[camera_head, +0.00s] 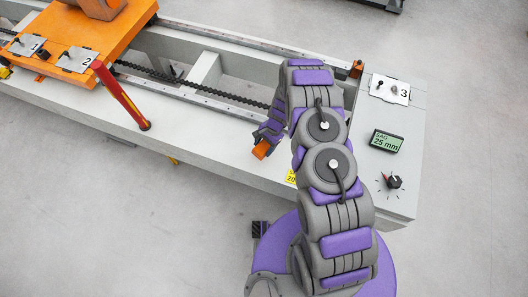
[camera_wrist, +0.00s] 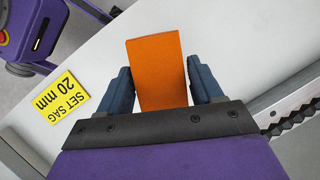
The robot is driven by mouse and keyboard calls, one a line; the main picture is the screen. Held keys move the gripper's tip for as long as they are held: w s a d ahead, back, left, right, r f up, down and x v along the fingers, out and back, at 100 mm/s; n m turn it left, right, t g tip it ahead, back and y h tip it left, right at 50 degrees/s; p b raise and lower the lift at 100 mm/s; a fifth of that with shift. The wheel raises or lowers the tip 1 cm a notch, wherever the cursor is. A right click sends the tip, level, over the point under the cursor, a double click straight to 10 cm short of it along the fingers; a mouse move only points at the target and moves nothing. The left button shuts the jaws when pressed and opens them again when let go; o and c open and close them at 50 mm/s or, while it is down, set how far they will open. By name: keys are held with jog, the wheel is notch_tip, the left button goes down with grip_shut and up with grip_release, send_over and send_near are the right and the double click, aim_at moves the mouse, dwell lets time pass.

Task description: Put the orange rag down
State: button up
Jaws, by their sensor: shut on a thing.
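The orange rag (camera_wrist: 158,72) shows in the wrist view as a flat-faced orange block between the two dark blue fingers of my gripper (camera_wrist: 160,85). My gripper is shut on it. In the head view a small part of the orange rag (camera_head: 261,149) sticks out below my gripper (camera_head: 266,140), over the front part of the grey gantry bed (camera_head: 215,133). I cannot tell whether the rag touches the bed's surface. My arm hides part of the bed behind it.
A yellow "SET SAG 20 mm" label (camera_wrist: 62,97) lies beside my gripper. A display (camera_head: 386,141) reads "SAG 25 mm", with a knob (camera_head: 393,181) below. A red lever (camera_head: 120,95) and orange carriage (camera_head: 90,35) stand left. A black chain (camera_head: 190,83) runs along the bed.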

aim_at(265, 152)
jog(key=f, duration=0.3)
jog(key=f+b, duration=0.1)
jog(key=f, duration=0.1)
jog(key=shift+d, duration=0.35)
jog(key=shift+a+f, duration=0.1)
jog(key=shift+a, duration=0.1)
jog(key=shift+s+f, duration=0.1)
jog(key=shift+f, duration=0.05)
